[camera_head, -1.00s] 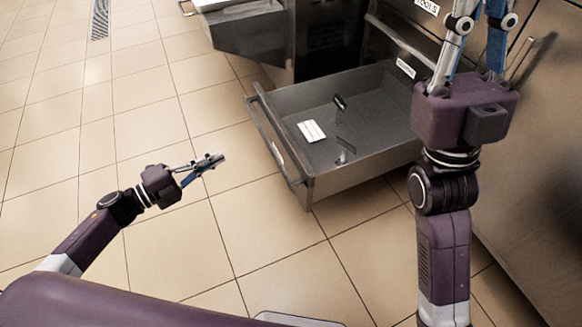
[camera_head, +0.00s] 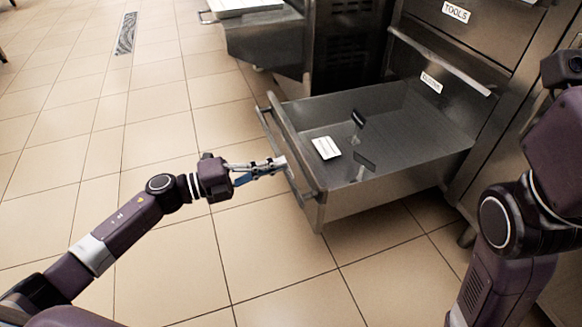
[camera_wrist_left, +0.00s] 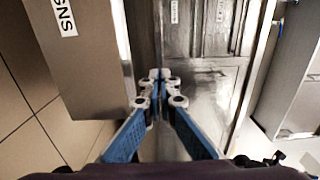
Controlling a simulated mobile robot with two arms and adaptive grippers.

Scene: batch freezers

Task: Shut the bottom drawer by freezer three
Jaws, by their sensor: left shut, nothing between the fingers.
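The bottom drawer (camera_head: 400,188) is a grey metal drawer. It stands pulled well out of the cabinet in the head view, with its front panel and bar handle (camera_head: 281,138) facing left. A white card (camera_head: 326,148) and two small dark items (camera_head: 358,118) (camera_head: 365,161) lie inside. My left gripper (camera_head: 281,163) is shut and empty, its tips at the outside of the drawer front; I cannot tell whether they touch. Its closed fingers (camera_wrist_left: 160,76) also show in the left wrist view. My right arm stands at the right edge; its gripper is out of view.
A shut drawer labelled TOOLS (camera_head: 478,30) is above the open one. Another metal unit (camera_head: 268,42) stands behind, with a part jutting out to the left. The tiled floor (camera_head: 130,110) on the left is clear, with a drain grate (camera_head: 126,33) far back.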

